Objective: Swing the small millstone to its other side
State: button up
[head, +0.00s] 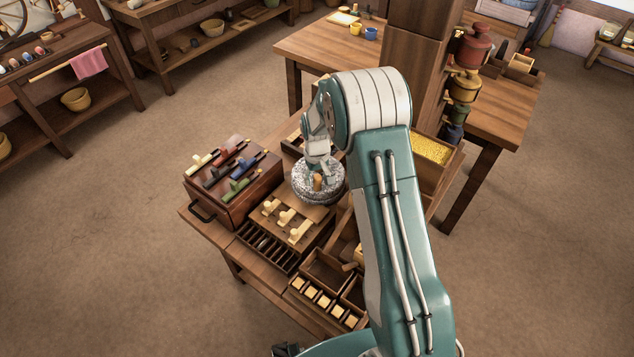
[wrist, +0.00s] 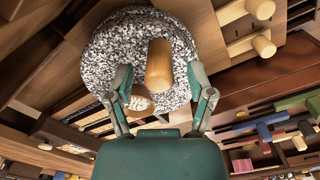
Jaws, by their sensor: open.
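The small millstone (head: 333,194) is a round grey speckled stone on the wooden bench, with an upright tan wooden peg handle (head: 317,183) on top. In the head view the peg shows toward the near part of the stone. My gripper (head: 318,160) is right above the stone, pointing down. In the wrist view the millstone (wrist: 115,50) fills the upper middle, and its peg (wrist: 159,68) stands between my two spread fingers (wrist: 160,80). The fingers are open, with a visible gap on both sides of the peg. My arm hides part of the bench behind the stone.
A brown box with coloured sliders (head: 232,170) stands left of the stone. A board with cream pegs (head: 285,216) and a slotted rack (head: 262,247) lie in front. A yellow-filled bin (head: 432,150) is at right. A post (head: 415,45) rises behind my arm.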

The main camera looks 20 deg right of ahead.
jog(key=shift+f, duration=1.2)
grip_shut()
